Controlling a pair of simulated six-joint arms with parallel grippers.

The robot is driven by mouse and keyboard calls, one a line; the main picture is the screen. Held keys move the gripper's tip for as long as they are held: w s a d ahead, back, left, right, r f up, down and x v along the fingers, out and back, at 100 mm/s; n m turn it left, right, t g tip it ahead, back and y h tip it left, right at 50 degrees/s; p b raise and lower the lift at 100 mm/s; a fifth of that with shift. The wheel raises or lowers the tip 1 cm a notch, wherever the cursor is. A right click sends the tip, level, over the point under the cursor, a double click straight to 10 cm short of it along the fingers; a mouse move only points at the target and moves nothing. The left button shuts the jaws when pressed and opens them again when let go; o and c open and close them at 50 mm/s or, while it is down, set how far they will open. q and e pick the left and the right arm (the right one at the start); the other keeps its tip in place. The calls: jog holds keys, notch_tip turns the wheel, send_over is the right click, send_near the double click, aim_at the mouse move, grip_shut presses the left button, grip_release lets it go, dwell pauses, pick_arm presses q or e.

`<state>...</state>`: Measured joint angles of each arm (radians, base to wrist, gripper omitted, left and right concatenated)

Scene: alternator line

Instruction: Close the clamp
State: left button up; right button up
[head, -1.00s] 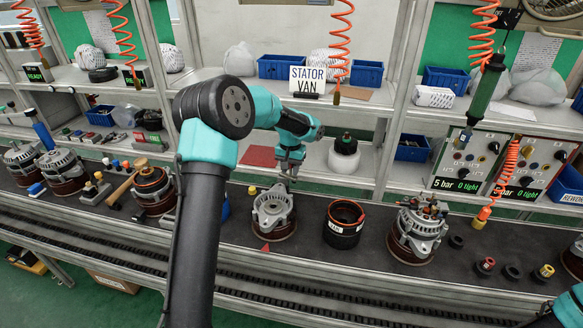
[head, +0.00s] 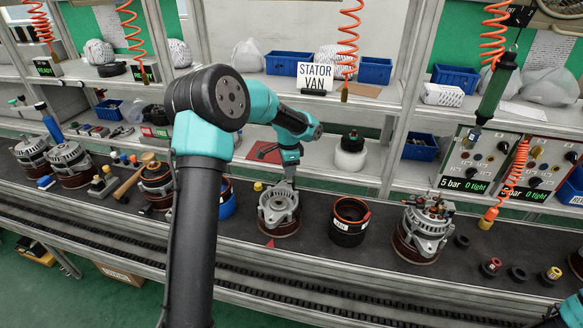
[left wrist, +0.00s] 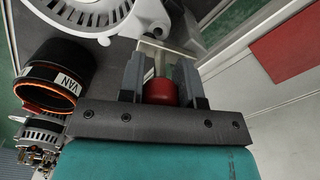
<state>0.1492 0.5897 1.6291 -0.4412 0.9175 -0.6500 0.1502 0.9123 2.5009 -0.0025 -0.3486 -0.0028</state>
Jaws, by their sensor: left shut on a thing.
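My left gripper (head: 290,180) is at the back edge of the grey alternator housing (head: 278,209), which sits in a fixture on the dark line. In the left wrist view, the two fingers of my left gripper (left wrist: 160,80) are shut on a red knob (left wrist: 160,92) on a pale metal rod. I take it to be the clamp's handle; the rest of the clamp is too small or hidden to tell its position. Part of the housing (left wrist: 85,12) shows above the fingers. My right gripper is not in view.
A black ring labelled VAN (head: 349,221) stands just right of the housing. Another alternator (head: 423,230) with copper-coloured parts is further right. A wooden mallet (head: 136,178) lies on the left. A white bottle with a dark top (head: 349,160) stands on the shelf behind.

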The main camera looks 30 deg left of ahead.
pick_arm(q)
jog(key=shift+s+a+m, duration=0.1)
jog(key=shift+a+m, duration=0.15)
jog(key=shift+m, duration=0.55)
jog(key=shift+s+a+m, duration=0.1)
jog(key=shift+a+m, duration=0.15)
jog(key=shift+m, duration=0.55)
jog(key=o, duration=0.9)
jog(key=shift+r, duration=0.15)
notch_tip(320, 180, up, 17)
jog(key=shift+r, duration=0.1)
